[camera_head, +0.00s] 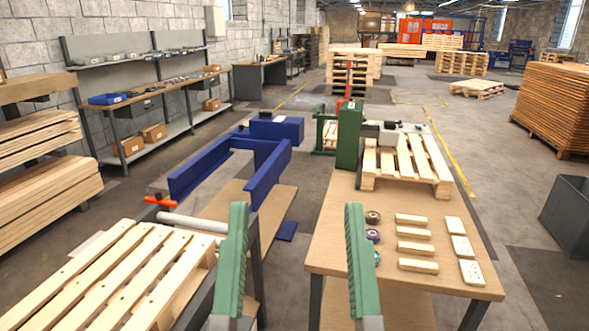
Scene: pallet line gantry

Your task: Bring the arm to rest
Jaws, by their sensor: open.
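My gripper (293,262) shows in the lower middle of the head camera view as two upright green ribbed fingers. The fingers stand wide apart with nothing between them. The left finger shows over the gap between the pallet and the table; the right one shows over the front left part of the wooden work table (330,255). The rest of my arm is out of the frame below.
A pallet (120,275) lies at the lower left, near a blue metal frame (268,175). The table holds wooden blocks (413,233), pale pieces (463,247), small round items (373,217) and another pallet (405,160). A grey bin (568,215) stands right; the aisle floor (500,180) is clear.

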